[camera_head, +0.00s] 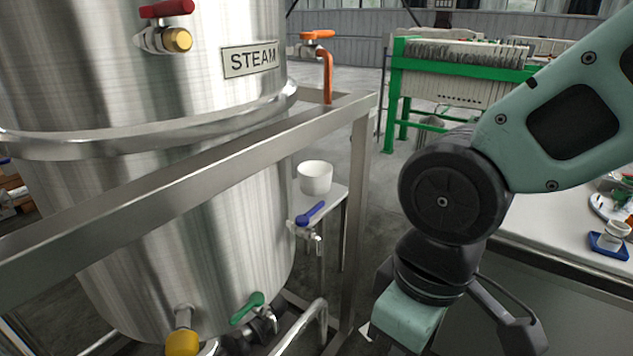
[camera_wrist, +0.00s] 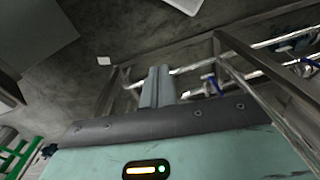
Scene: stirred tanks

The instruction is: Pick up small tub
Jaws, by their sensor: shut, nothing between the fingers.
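A smaller white cup-like vessel (camera_head: 614,235) sits on a blue tray at the right edge. My gripper (camera_wrist: 158,72) shows in the wrist view with its two fingers together and nothing between them. It points over the dark floor and the metal frame, apart from any tub. In the head view my arm comes down at the right of the tub, and the fingertips are out of frame. I cannot make out the tub in the wrist view.
The steel tank (camera_head: 185,220) fills the left. A metal frame rail (camera_head: 210,165) and post (camera_head: 359,215) stand near the tub. A blue-handled valve (camera_head: 310,214) sits just below it. A white bench (camera_head: 560,237) is at the right.

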